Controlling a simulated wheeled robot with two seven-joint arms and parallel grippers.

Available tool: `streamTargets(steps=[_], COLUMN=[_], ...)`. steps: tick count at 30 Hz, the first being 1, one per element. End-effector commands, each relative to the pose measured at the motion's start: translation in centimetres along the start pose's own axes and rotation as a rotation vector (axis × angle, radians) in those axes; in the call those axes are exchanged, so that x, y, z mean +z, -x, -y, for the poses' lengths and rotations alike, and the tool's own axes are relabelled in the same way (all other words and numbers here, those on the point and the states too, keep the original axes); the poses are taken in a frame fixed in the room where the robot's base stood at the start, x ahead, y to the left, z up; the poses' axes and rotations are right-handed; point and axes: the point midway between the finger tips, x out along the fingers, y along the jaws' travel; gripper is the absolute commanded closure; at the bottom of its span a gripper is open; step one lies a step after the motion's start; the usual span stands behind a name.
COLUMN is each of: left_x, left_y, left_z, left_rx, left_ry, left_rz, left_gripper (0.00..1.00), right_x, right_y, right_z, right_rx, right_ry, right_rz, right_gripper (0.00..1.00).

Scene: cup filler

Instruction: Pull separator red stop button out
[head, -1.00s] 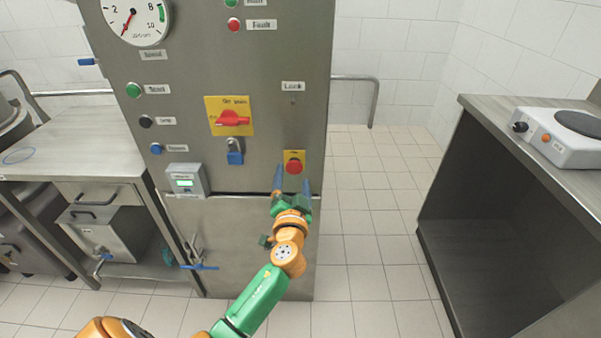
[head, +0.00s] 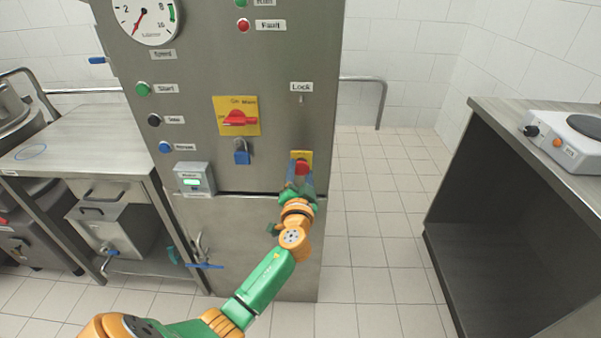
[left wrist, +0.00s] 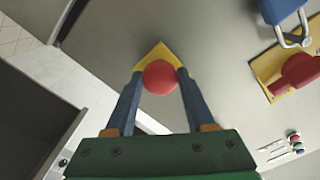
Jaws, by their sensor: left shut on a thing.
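The red stop button (head: 302,168) sits on a yellow plate (head: 306,156) low on the right of the grey separator cabinet's (head: 270,65) front. In the left wrist view the button (left wrist: 160,77) shows as a round red cap between the two blue fingers, with the yellow plate (left wrist: 157,52) behind it. My left gripper (head: 301,174) is shut on the button, one finger at each side; it also shows in the left wrist view (left wrist: 157,80). The fingers partly cover the button in the head view. My right gripper is not in view.
A red rotary switch (head: 239,118) on a yellow plate and a blue padlock (head: 242,155) are left of the button. A steel table (head: 75,140) stands at the left. A counter (head: 510,115) with a hot plate (head: 562,138) stands at the right. Floor between is clear.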

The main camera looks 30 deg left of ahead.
Motion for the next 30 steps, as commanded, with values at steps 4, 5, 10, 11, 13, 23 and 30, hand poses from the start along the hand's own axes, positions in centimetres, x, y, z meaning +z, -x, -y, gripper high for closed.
streamTargets(steps=[4,5,10,11,13,23,30], left_x=[0.1,0.1,0.0,0.1,0.1,0.0,0.1], left_y=[0.8,1.1,1.1,1.1,1.1,1.1,4.8], left_z=[-0.2,-0.1,-0.1,-0.1,-0.1,0.0,-0.2], left_rx=[0.001,0.0,0.001,0.002,0.002,0.0,0.004], left_ry=[0.003,0.003,-0.001,-0.001,-0.001,0.0,0.003], left_rz=[0.0,-0.001,0.0,0.001,0.001,0.0,0.0], left_gripper=[1.0,1.0,1.0,1.0,0.35,0.15,0.15], right_x=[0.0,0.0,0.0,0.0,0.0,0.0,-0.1], right_y=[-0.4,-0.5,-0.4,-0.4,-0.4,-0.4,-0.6], right_z=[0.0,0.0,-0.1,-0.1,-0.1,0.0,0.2], right_rx=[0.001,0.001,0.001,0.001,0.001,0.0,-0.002], right_ry=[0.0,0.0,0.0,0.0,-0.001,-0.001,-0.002], right_rz=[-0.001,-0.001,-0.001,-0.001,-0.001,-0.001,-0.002], right_gripper=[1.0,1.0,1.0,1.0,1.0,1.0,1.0])
